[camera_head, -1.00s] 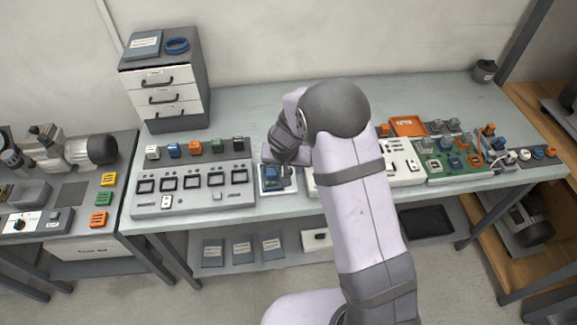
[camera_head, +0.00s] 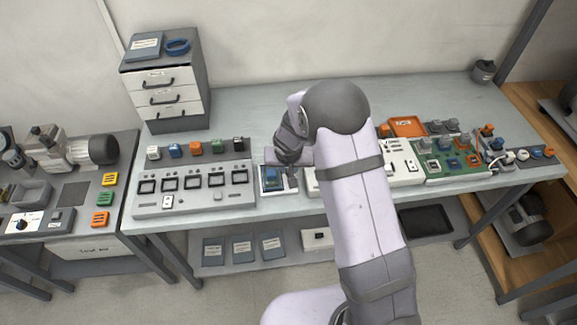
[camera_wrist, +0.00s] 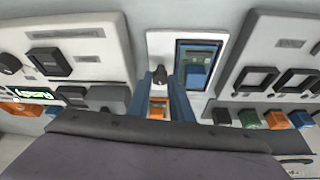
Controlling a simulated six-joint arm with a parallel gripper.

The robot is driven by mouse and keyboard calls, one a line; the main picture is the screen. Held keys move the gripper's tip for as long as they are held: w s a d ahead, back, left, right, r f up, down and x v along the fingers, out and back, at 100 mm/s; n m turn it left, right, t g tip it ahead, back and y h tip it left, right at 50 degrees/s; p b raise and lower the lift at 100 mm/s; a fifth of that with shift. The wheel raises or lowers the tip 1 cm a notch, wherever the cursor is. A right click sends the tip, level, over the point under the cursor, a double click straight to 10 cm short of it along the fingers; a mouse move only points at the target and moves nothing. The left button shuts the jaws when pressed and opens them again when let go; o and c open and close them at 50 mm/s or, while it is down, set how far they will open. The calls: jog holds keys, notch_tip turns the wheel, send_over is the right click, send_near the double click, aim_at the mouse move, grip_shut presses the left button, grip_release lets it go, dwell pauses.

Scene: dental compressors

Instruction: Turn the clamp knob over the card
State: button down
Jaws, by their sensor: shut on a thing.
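The blue card (camera_head: 271,178) lies in a dark frame on a small white fixture (camera_head: 264,192) near the bench's front edge. In the wrist view the card (camera_wrist: 198,66) is right of the clamp knob (camera_wrist: 160,72), a small dark knob on the white plate. My gripper (camera_wrist: 161,82) reaches the knob from below in the picture, its two blue fingers closed around it. In the head view my gripper (camera_head: 291,172) is low at the fixture's right side, and the knob is hidden there. The knob's turn angle cannot be read.
A grey panel with several dark square windows (camera_head: 193,187) stands close left of the fixture. Several coloured blocks (camera_head: 196,148) stand behind it. White panels and a green board (camera_head: 447,163) lie right of my arm. An orange tray (camera_head: 407,126) sits behind.

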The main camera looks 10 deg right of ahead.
jog(key=shift+d+r+n+y+p, duration=0.1)
jog(key=shift+r+n+y+p, duration=0.15)
jog(key=shift+n+p, duration=0.85)
jog(key=shift+d+r+n+y+p, duration=0.1)
jog(key=shift+n+y+p, duration=0.15)
jog(key=shift+p, duration=1.7)
jog(key=shift+f+n+p, duration=0.3)
jog(key=shift+n+p, duration=0.05)
jog(key=shift+p, duration=0.65)
jog(key=c, duration=1.6)
grip_release()
jog(key=shift+p+v, duration=1.05)
jog(key=shift+v, duration=2.6)
jog(key=shift+f, duration=0.1)
